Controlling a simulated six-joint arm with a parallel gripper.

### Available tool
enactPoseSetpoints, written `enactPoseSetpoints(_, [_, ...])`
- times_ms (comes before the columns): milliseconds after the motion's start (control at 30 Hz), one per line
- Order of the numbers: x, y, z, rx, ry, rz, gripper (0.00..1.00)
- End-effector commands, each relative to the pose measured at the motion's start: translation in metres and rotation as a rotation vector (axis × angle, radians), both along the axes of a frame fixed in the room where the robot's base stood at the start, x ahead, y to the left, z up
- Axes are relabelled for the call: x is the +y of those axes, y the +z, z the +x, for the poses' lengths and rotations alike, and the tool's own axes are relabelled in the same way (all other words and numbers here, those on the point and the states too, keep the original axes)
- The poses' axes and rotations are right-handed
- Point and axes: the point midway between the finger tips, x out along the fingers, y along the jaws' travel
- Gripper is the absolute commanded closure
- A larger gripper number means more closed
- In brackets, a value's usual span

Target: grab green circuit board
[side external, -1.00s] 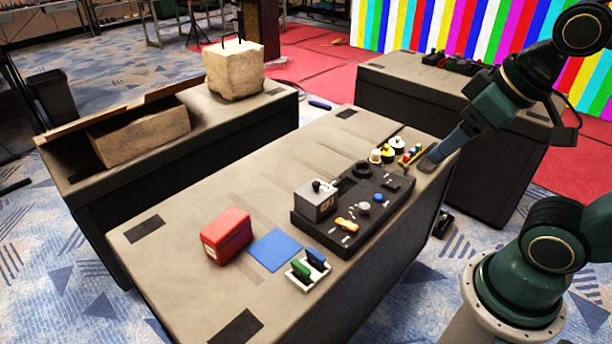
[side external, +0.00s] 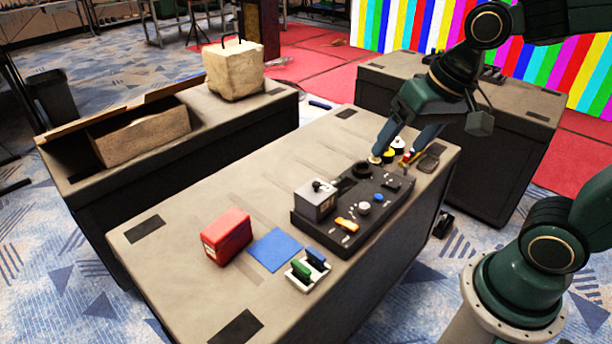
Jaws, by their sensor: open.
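The green circuit board (side external: 302,271) stands upright in a small white holder (side external: 297,283) near the front of the table. A blue board (side external: 316,258) stands beside it in the same holder. My gripper (side external: 391,160) is open at the far right part of the table, with its two fingers pointing down. It is well away from the green board, over the small round white and yellow pieces. The fingers partly hide those pieces, and I cannot tell whether they touch them.
A black task panel (side external: 325,240) with knobs and a grey box (side external: 315,199) lies between my gripper and the holder. A blue square (side external: 273,249) and a red box (side external: 227,236) are left of the holder. The table's left part (side external: 180,275) is mostly clear.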

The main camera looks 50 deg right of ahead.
Motion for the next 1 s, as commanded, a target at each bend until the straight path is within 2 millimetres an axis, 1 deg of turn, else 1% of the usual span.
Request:
enactPoseSetpoints(33, [0.002,-0.006,0.008,0.024,-0.033,0.023,0.24])
enactPoseSetpoints(200, [0.010,-0.025,0.033,0.086,-0.162,0.103,0.24])
enactPoseSetpoints(367, [0.018,-0.046,0.054,0.152,-0.288,0.174,0.24])
enactPoseSetpoints(567, [0.028,-0.077,0.078,0.240,-0.453,0.261,0.24])
enactPoseSetpoints(800, [0.040,-0.120,0.102,0.356,-0.665,0.353,0.24])
enactPoseSetpoints(1000, [0.050,-0.160,0.116,0.458,-0.850,0.419,0.24])
